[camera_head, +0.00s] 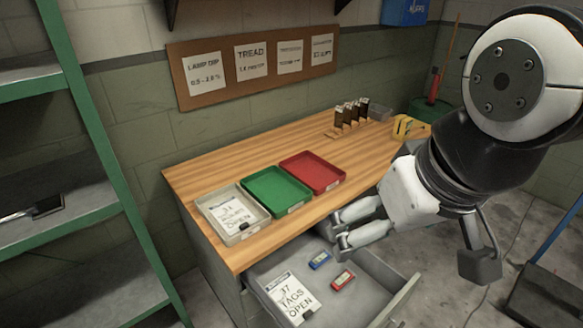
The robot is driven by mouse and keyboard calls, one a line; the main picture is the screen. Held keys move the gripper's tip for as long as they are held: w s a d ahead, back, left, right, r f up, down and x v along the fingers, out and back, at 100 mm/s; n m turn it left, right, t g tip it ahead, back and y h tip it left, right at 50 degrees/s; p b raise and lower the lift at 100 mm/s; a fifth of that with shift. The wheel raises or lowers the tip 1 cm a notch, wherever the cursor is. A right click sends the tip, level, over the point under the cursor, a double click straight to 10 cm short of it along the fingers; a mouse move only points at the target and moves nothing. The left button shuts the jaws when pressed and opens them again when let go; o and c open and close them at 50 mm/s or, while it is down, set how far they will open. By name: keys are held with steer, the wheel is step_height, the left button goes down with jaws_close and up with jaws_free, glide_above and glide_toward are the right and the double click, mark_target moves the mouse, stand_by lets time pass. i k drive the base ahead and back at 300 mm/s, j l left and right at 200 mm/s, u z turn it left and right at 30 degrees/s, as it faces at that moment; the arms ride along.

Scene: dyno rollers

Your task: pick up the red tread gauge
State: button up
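A small red gauge (343,280) lies flat in the open drawer (375,268), near its middle. It has a pale patch on top. My gripper (339,229) is open and empty, with its two white fingers apart and pointing left. In the picture it is above the red gauge, over the back part of the drawer by the bench's front edge. Its exact height above the drawer is hard to tell. Nothing covers the red gauge.
A similar blue item (320,260) lies just behind and left of the red gauge. A paper tag card (291,297) lies at the drawer's left. White (256,228), green (276,190) and red (313,171) trays stand on the wooden bench (225,157). Green shelving (82,110) stands left.

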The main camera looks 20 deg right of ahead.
mark_target(338, 283)
steer(key=z, duration=0.35)
steer(key=k+l+u, duration=0.2)
steer(key=l, duration=0.2)
steer(key=k, duration=0.6)
steer(key=i+l+u, duration=0.2)
steer(key=i+l, duration=0.2)
steer(key=i+l+u, duration=0.2)
steer(key=i+l, duration=0.15)
steer(key=l, duration=0.15)
